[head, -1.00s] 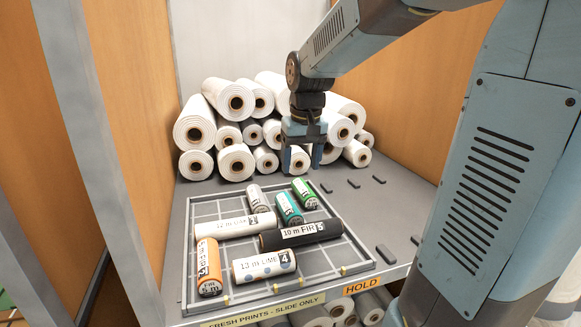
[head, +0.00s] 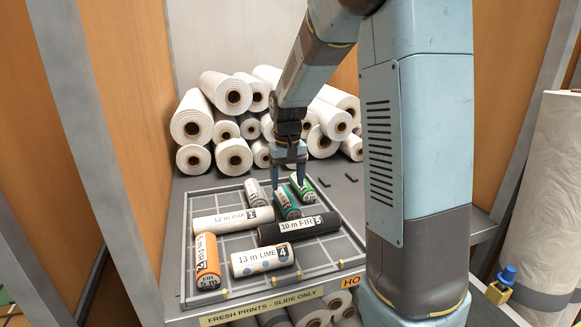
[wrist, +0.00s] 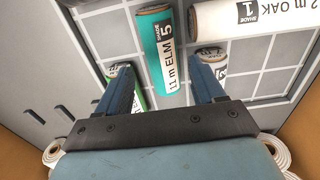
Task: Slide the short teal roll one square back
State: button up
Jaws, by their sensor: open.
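The short teal roll (head: 288,204), labelled 11 m ELM 5, lies in the gridded tray (head: 330,268), just behind the black roll (head: 275,234). In the wrist view the teal roll (wrist: 164,50) shows between my finger lines. My gripper (head: 289,185) is open and points down above the tray, around the teal roll's far end. I cannot tell whether the fingers touch anything. A short green roll (head: 303,189) lies to the teal roll's right and a short white roll (head: 255,193) to its left. Bare tray (wrist: 160,101) shows behind the teal roll.
A long white OAK roll (head: 208,223), an orange roll (head: 207,264) and a dotted LIME roll (head: 262,261) share the tray. White rolls (head: 192,123) are stacked behind it. A raised rim surrounds the tray.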

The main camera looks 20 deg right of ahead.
aim_at(280, 189)
notch_tip(280, 189, down, 8)
jog(key=shift+f, duration=0.15)
dwell(0.3)
jog(key=shift+c, duration=0.3)
jog(key=c, duration=0.7)
jog(key=shift+c, duration=0.2)
jog(key=shift+w, duration=4.05)
jog(key=o, duration=1.1)
jog(key=shift+o, duration=0.2)
notch_tip(280, 189, up, 14)
